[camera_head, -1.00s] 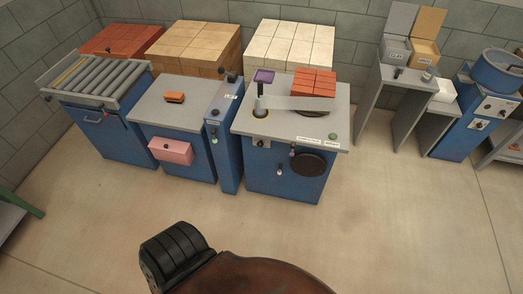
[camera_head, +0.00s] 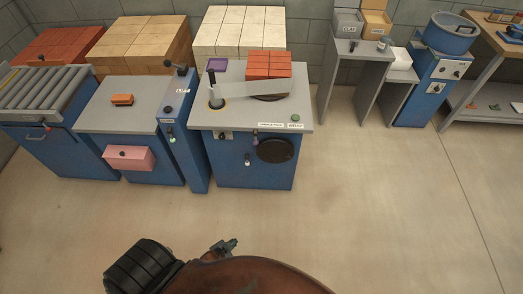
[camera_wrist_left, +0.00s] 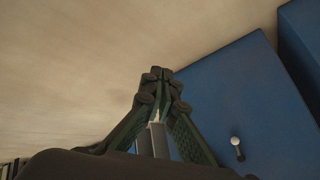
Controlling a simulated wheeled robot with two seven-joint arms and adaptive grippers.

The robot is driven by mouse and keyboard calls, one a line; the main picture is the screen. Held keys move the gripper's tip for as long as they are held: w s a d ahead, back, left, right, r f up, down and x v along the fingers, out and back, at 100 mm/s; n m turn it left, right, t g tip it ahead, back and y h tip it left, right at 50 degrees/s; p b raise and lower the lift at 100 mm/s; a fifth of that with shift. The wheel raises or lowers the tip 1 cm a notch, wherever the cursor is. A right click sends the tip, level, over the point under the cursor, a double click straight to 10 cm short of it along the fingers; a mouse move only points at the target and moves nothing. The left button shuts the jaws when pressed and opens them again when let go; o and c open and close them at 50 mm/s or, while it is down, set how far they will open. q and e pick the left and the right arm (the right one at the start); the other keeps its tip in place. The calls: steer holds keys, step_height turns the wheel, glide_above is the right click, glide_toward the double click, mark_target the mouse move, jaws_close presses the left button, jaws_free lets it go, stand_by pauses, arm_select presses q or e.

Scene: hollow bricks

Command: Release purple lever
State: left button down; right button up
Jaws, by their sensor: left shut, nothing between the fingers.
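A pale-knobbed lever (camera_head: 247,160) sits lower on the same front. My left gripper (camera_head: 230,244) is low in the head view, in front of the machine and apart from it. In the left wrist view its fingers (camera_wrist_left: 160,75) are shut with nothing between them. There a pale-knobbed lever (camera_wrist_left: 236,142) shows on a blue panel, right of the fingers. My right gripper is not in view.
A narrow blue post (camera_head: 185,140) and a cabinet with a pink drawer (camera_head: 130,158) stand to the left. The floor in front is free.

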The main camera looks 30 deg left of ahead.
arm_select(q)
steer(key=w+a+r+m+t+b, duration=0.1)
steer(key=w+r+m+t+b, duration=0.15)
steer(key=w+r, duration=0.5)
steer(key=w+a+r+m+t+b, duration=0.1)
steer(key=w+a+r+t+b, duration=0.2)
steer(key=w, duration=0.7)
steer(key=w+r+m+t+b, duration=0.2)
steer(key=w+r, duration=0.3)
steer(key=r, duration=0.8)
steer(key=w+r+m+t+b, duration=0.2)
steer(key=w+r+m+t, duration=0.2)
steer(key=r, duration=0.9)
steer(key=shift+w+a+m, duration=0.35)
steer(key=shift+w+m, duration=0.2)
steer(key=shift+m, duration=0.1)
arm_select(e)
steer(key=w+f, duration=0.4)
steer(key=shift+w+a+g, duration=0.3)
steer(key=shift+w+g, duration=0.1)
arm_select(q)
steer(key=shift+w+f, duration=0.1)
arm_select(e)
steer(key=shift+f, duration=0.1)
